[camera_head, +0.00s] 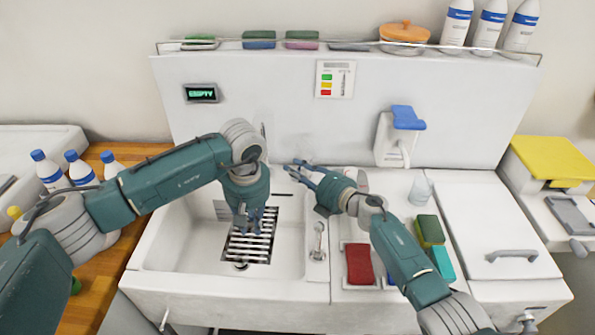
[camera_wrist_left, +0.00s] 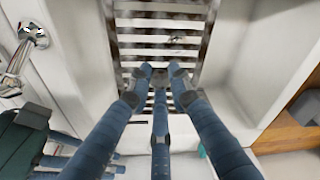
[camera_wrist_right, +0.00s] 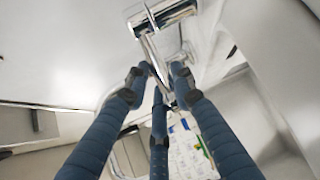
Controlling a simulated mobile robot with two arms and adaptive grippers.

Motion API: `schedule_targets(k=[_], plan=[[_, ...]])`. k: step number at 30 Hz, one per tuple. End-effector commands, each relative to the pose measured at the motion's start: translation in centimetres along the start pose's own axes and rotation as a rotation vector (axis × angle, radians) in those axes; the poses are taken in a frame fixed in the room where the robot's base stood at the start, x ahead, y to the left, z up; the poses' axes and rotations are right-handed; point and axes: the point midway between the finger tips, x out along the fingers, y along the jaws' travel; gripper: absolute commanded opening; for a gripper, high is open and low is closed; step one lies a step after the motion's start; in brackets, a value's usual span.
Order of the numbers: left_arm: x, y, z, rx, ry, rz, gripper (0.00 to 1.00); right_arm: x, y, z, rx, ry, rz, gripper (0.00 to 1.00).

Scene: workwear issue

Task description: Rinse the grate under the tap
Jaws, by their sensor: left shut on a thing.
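The grate (camera_head: 240,247), a dark frame with pale bars, is in the white sink basin (camera_head: 190,240). Brown marks show along it in the left wrist view (camera_wrist_left: 190,42). In the head view my arms mostly hide the tap. No running water is visible.
Right of the sink are a chrome fitting (camera_head: 318,240), a red sponge (camera_head: 360,264), a green and yellow sponge (camera_head: 429,230) and a clear cup (camera_head: 421,190). A blue-topped dispenser (camera_head: 407,118) hangs on the back panel. White bottles (camera_head: 50,172) stand at left.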

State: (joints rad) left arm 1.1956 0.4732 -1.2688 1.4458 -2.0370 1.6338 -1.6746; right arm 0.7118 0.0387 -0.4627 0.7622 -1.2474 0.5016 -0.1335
Motion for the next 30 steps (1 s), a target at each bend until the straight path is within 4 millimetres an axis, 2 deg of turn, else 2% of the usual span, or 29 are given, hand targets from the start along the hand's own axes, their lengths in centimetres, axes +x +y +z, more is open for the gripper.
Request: schedule_targets(k=[5,15,24,25,27,30], plan=[[-0.07,0.04,-0.05,0.000,0.001,0.001,0.00,-0.15,-0.37,0.25,-0.003,0.000,-0.006,0.00],[-0.05,0.03,-0.05,0.000,0.001,0.001,0.00,-0.87,-0.69,0.68,-0.019,0.105,-0.003,0.00],[-0.05,0.04,-0.05,0.000,0.001,0.001,0.00,-0.95,-0.73,0.73,-0.022,0.108,-0.003,0.00],[-0.05,0.04,-0.05,0.000,0.001,0.001,0.00,-0.95,-0.74,0.73,-0.022,0.108,-0.003,0.29],[-0.05,0.04,-0.05,0.000,0.001,0.001,0.00,-0.95,-0.74,0.71,-0.022,0.108,-0.003,0.40],[-0.05,0.04,-0.05,0.000,0.001,0.001,0.00,-0.90,-0.63,0.64,-0.020,0.110,-0.001,0.40]])
